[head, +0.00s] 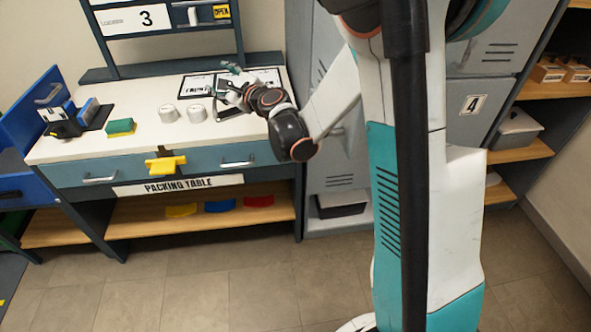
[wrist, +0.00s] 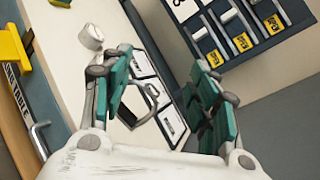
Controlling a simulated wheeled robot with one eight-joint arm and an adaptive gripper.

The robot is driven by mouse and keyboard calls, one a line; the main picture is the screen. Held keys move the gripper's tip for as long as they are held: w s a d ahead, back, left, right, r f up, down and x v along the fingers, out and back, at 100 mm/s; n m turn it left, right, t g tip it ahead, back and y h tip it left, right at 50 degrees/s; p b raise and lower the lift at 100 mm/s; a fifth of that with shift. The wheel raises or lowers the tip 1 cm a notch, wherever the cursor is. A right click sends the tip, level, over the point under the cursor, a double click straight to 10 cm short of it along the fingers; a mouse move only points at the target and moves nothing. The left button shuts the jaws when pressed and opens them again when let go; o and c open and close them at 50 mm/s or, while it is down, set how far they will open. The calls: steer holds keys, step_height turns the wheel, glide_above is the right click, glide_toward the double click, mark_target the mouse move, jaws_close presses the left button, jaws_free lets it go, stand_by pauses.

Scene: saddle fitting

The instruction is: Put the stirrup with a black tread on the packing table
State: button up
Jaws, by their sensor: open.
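The stirrup (wrist: 142,115) is a thin grey loop with a dark part that looks like its tread. It rests on the white top of the packing table (head: 75,150), beside the framed sheets. In the head view the stirrup (head: 217,112) is partly hidden behind my arm. My gripper (wrist: 162,65) is open, its teal fingers wide apart with nothing between them. In the wrist view the stirrup shows beyond the gap between the fingers, apart from them. In the head view my gripper (head: 234,76) is above the right part of the table.
Two white round items (head: 182,113), a green-and-yellow sponge (head: 121,127) and a black-and-blue item (head: 78,118) stand left on the table. A rack (head: 160,18) rises behind. Grey lockers (head: 340,155) stand to the right. A yellow piece (head: 166,165) sticks out from the drawer front.

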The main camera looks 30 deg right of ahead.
steer(key=s+a+r+n+g, duration=0.2)
steer(key=s+n+g, duration=0.1)
steer(key=s+n, duration=0.5)
steer(key=s+a+r+n+g, duration=0.2)
steer(key=s+n, duration=0.4)
steer(key=s, duration=0.5)
steer(key=s+d+f+n+g+h, duration=0.2)
steer(key=s+n, duration=0.3)
steer(key=s, duration=0.5)
steer(key=s+d+f+n+g+h, duration=0.2)
steer(key=s+d+n, duration=0.3)
steer(key=s, duration=0.6)
steer(key=shift+s+f+n, duration=0.2)
steer(key=shift+f+n, duration=0.5)
steer(key=shift+f, duration=0.2)
